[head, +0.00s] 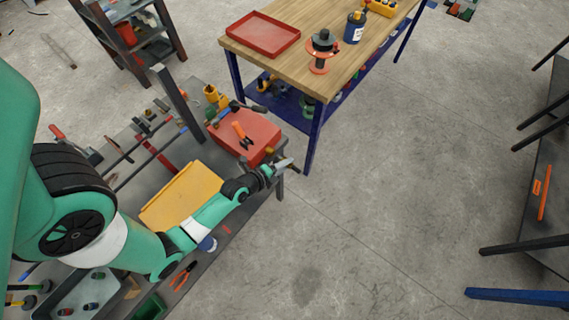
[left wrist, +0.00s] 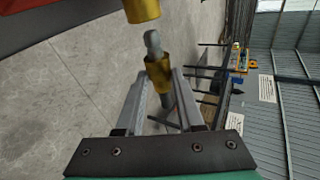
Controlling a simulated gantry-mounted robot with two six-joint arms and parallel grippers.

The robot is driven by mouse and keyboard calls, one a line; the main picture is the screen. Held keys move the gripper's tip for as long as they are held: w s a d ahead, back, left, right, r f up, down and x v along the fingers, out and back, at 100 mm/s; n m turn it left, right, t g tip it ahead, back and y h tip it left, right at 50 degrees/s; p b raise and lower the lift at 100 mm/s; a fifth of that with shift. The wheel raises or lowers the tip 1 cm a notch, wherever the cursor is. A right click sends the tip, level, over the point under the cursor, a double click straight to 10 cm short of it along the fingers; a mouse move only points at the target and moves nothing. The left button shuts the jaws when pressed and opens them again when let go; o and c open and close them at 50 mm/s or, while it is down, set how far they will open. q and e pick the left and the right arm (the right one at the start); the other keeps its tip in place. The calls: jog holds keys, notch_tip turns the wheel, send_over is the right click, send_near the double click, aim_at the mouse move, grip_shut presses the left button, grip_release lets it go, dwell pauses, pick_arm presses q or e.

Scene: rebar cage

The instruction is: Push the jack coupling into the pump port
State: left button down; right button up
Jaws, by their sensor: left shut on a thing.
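My left gripper (head: 284,166) is out past the right edge of the grey bench. In the left wrist view its two grey fingers (left wrist: 160,84) are shut on the jack coupling (left wrist: 157,72), which has a brass collar and a rounded grey nose. The nose points up the picture toward the brass pump port (left wrist: 142,10), cut off by the top edge. A small gap shows between nose and port, with the nose slightly right of the port's middle. In the head view the red box-shaped body (head: 245,135) lies just beyond the gripper. My right gripper is not in view.
The grey bench (head: 226,232) holds a yellow tray (head: 183,195), orange-handled pliers (head: 183,275) and several tools. A wooden-topped table (head: 290,65) with a red tray (head: 263,34) stands behind. Open concrete floor (head: 390,190) lies to the right.

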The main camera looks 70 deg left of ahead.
aim_at(278, 158)
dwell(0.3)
pick_arm(q)
jog(key=shift+b, duration=0.35)
dwell(0.7)
jog(key=shift+s+a, duration=0.1)
jog(key=shift+s+a+b, duration=0.2)
jog(key=shift+a+b, duration=0.05)
jog(key=shift+b, duration=0.15)
jog(key=shift+s+a+b, duration=0.8)
jog(key=shift+a+b, duration=0.35)
jog(key=shift+b, duration=0.2)
jog(key=shift+c, duration=2.2)
grip_release()
jog(key=shift+a, duration=0.15)
